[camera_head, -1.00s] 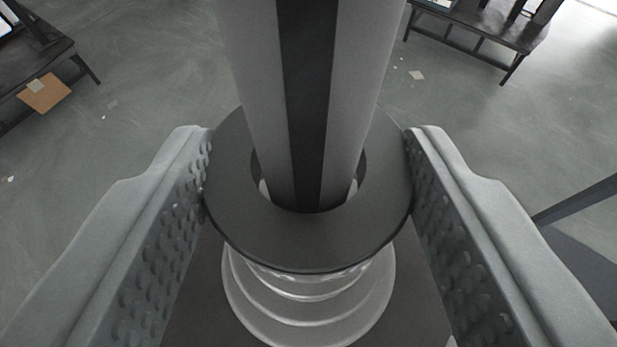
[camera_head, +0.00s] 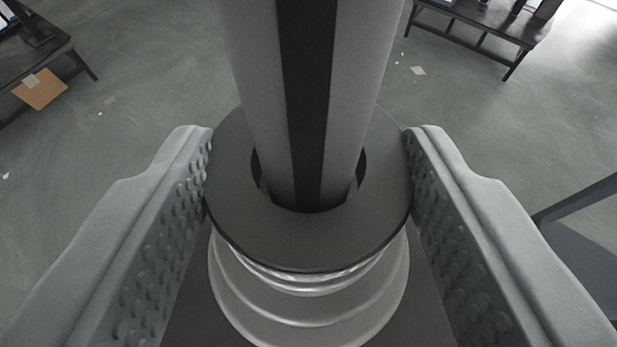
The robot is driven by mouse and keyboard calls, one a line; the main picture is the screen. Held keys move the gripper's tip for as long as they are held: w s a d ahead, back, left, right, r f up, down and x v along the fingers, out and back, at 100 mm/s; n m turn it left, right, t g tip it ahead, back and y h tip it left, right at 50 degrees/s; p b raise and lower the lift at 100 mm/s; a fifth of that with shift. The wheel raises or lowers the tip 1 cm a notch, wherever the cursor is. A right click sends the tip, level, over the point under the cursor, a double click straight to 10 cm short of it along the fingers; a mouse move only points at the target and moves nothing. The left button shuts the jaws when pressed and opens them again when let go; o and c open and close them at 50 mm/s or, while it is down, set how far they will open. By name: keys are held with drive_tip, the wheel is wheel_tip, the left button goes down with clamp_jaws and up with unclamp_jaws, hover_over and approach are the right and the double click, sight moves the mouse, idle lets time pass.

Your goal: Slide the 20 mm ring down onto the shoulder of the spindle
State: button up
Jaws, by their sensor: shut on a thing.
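The dark grey ring (camera_head: 310,238) is around the spindle shaft (camera_head: 255,95), a light grey post with a black stripe down its front. A dark gap shows between the ring's hole and the shaft on both sides. My gripper (camera_head: 308,165) is shut on the ring, one textured jaw touching each side of its rim. Below the ring is a shiny, stepped metal part of the spindle (camera_head: 310,310). The ring hides the top of this part, so I cannot tell whether they touch.
A dark square base (camera_head: 190,325) lies under the stepped part. Dark benches stand far off at the upper left (camera_head: 35,60) and upper right (camera_head: 480,25). A brown box (camera_head: 40,90) is by the left bench. The grey floor between is open.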

drive_tip(key=o, duration=1.1)
drive_tip(key=v, duration=1.7)
drive_tip(key=shift+s, duration=0.25)
